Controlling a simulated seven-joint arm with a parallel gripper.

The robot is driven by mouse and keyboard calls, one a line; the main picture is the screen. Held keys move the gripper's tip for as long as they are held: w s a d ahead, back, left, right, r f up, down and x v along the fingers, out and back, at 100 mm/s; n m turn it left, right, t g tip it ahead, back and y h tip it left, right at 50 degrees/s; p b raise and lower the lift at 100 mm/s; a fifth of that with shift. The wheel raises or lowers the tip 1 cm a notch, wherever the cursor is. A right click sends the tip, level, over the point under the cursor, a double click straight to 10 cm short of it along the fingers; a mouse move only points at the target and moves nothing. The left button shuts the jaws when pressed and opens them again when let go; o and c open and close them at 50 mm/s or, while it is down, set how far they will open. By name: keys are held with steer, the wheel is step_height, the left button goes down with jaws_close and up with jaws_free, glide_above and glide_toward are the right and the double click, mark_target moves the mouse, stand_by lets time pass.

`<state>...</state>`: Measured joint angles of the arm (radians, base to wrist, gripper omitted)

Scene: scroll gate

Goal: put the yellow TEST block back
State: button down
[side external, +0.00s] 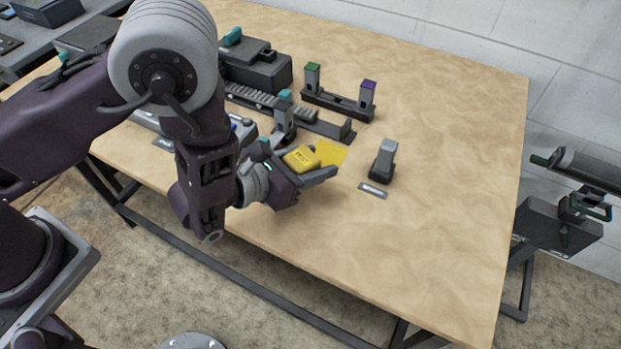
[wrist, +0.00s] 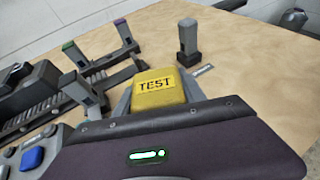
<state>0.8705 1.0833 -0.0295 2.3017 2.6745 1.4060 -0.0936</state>
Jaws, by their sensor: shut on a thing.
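The yellow TEST block (side external: 300,158) is between the fingers of my gripper (side external: 314,166), which is shut on it. In the wrist view the block (wrist: 158,97) sits between both fingers with its black TEST lettering readable. A flat yellow patch (side external: 333,152) lies on the table just to the right of the block in the side view. I cannot tell how high the block is above the table. The patch does not show in the wrist view.
A grey-topped post (side external: 383,162) stands to the right, with a small label plate (side external: 373,191) near it. A toothed rail (side external: 265,98), a teal-topped post (side external: 284,115) and a bracket with green and purple tops (side external: 338,98) stand behind. The table's right and front are clear.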

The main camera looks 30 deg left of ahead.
step_height(320, 180, down, 5)
steer(key=shift+r, duration=0.2)
steer(key=shift+f, duration=0.15)
steer(key=c, duration=0.7)
jaws_free()
